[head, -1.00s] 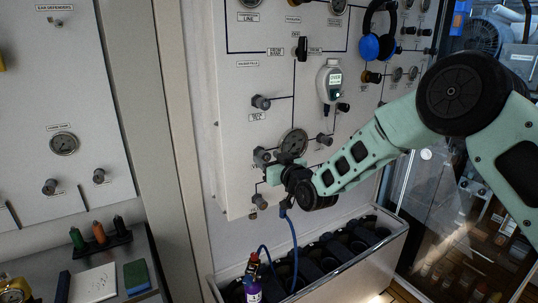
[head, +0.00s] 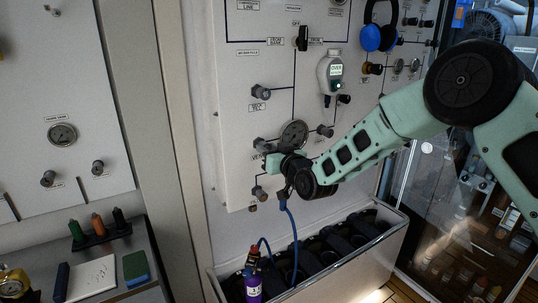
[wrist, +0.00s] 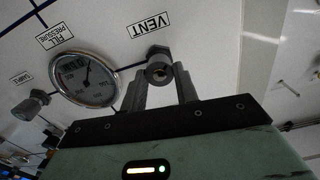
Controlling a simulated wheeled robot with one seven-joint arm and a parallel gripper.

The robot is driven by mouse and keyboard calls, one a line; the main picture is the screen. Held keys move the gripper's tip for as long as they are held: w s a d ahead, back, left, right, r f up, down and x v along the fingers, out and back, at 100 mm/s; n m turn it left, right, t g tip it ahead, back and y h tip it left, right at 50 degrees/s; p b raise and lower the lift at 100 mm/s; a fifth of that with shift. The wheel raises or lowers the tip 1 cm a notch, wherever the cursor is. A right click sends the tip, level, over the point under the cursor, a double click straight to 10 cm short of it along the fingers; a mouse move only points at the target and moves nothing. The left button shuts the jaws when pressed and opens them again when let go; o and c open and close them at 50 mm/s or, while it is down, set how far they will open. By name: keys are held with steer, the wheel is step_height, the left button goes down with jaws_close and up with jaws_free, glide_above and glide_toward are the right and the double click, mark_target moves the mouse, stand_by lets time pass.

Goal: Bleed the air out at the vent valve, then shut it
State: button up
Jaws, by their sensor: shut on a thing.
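The vent valve (wrist: 158,68) is a grey knob under the VENT label on the white panel. My gripper (wrist: 161,84) is shut on it, with one finger on each side of the knob in the wrist view. In the head view my gripper (head: 273,161) is at the panel's lower left, just below the vent knob (head: 261,145), which it partly hides. How far the valve is turned cannot be told.
The round fill pressure gauge (head: 293,134) is close to the right of my gripper; it also shows in the wrist view (wrist: 86,80). A meter with a green display (head: 335,70) and blue headphones (head: 371,38) hang higher. A blue hose (head: 294,235) runs down below my gripper.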

steer(key=shift+w+d+f+m+b, duration=0.1)
steer(key=shift+f+m+b, duration=0.1)
steer(key=shift+m+b, duration=6.55)
steer(key=shift+d+f+m+b, duration=0.1)
steer(key=shift+f+m+b, duration=0.05)
steer(key=shift+m+b, duration=6.55)
steer(key=shift+n+b, duration=0.35)
steer(key=shift+b, duration=0.1)
steer(key=o, duration=1)
steer(key=shift+c, duration=0.2)
